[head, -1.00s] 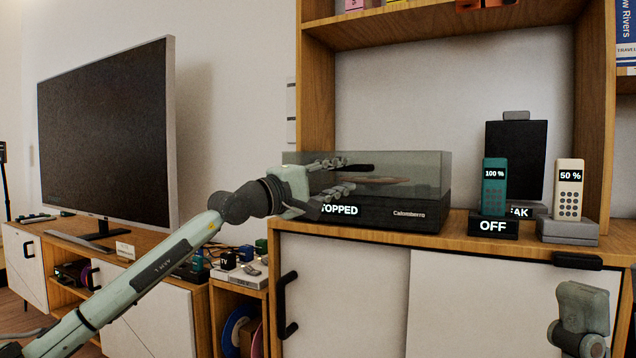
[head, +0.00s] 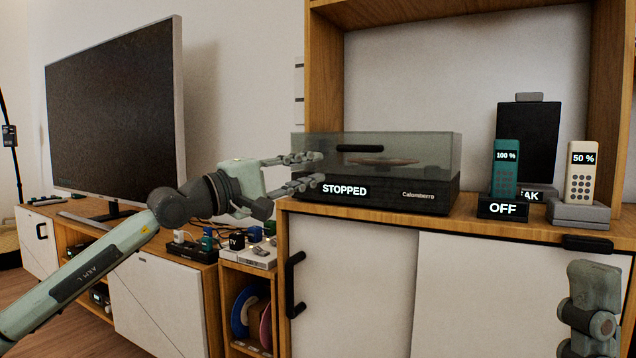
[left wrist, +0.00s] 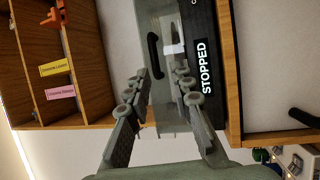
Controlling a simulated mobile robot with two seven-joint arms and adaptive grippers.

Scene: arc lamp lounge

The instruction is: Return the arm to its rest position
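My left gripper (head: 308,172) is in front of the left end of a turntable (head: 420,196) with a clear lid. Its fingers are apart with nothing between them. The turntable's display reads STOPPED, and its lid looks closed. In the left wrist view the two fingers of the left gripper (left wrist: 160,88) are spread, with the turntable's lid (left wrist: 165,60) and black handle behind them. I cannot tell whether a fingertip touches the lid. Part of my right arm shows at the lower right of the head view; its fingers are not clearly seen.
The turntable stands on a wooden cabinet (head: 470,217) with white doors. Right of it are a teal phone (head: 505,170), a cream phone (head: 583,175) and a black speaker (head: 528,135). A large screen (head: 115,115) stands at left. Small boxes and cables lie below my left gripper.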

